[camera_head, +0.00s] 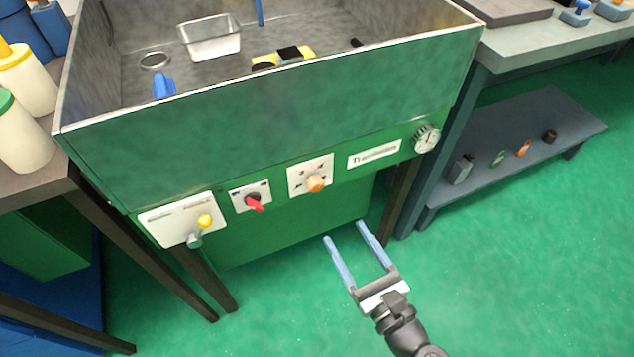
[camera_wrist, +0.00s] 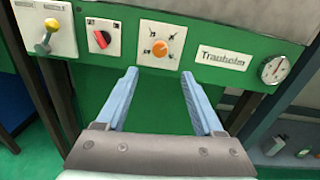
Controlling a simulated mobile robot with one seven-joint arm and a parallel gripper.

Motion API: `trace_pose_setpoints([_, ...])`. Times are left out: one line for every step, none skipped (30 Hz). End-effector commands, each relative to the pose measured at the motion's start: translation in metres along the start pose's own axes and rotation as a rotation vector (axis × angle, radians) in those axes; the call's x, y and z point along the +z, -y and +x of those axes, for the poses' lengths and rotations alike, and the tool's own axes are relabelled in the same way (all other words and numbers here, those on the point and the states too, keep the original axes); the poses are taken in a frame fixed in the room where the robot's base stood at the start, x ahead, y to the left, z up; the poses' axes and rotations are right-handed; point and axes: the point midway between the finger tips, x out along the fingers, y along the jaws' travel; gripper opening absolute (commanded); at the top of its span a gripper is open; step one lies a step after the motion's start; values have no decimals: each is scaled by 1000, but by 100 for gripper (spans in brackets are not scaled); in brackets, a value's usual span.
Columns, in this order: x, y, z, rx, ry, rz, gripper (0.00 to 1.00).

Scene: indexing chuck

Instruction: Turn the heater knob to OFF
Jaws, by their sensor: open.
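An orange round knob (camera_head: 315,183) sits on a white plate with small marks around it, on the green front panel of the sink unit; it also shows in the wrist view (camera_wrist: 159,47). A red switch handle (camera_head: 254,203) is on a smaller plate to its left, also in the wrist view (camera_wrist: 102,39). The markings are too small to read, so which one is the heater knob is not certain. My gripper (camera_head: 344,231) is open and empty, below and in front of the panel. In the wrist view its fingertips (camera_wrist: 158,73) lie below the orange knob, apart from it.
A yellow-tipped lever (camera_head: 205,221) stands out at the panel's left. A nameplate (camera_head: 374,153) and a round gauge (camera_head: 426,138) are to the right. A grey bench (camera_head: 560,50) with a lower shelf (camera_head: 520,165) stands at right. Floor around my gripper is clear.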

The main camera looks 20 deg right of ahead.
Motion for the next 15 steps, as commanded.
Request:
trace_pose_setpoints([0, -1, 9, 3, 3, -3, 69])
trace_pose_setpoints([0, -1, 15, 4, 4, -4, 69])
trace_pose_setpoints([0, -1, 22, 4, 3, -5, 69])
trace_pose_setpoints([-1, -1, 29, 5, 3, -6, 69])
trace_pose_setpoints([0, -1, 36, 5, 4, -6, 69])
trace_pose_setpoints([0, -1, 44, 4, 4, -8, 69])
trace_pose_setpoints([0, -1, 51, 5, 3, -8, 69])
trace_pose_setpoints([-1, -1, 58, 5, 3, -7, 69])
trace_pose_setpoints([0, -1, 66, 5, 4, -8, 69])
trace_pose_setpoints([0, -1, 72, 4, 4, -9, 69])
trace_pose_setpoints([0, -1, 78, 5, 3, -8, 69])
trace_pose_setpoints([0, -1, 85, 5, 3, -9, 69])
trace_pose_setpoints([0, -1, 90, 4, 2, -9, 69])
trace_pose_setpoints([0, -1, 95, 4, 2, -9, 69])
trace_pose_setpoints([0, -1, 101, 4, 3, -9, 69])
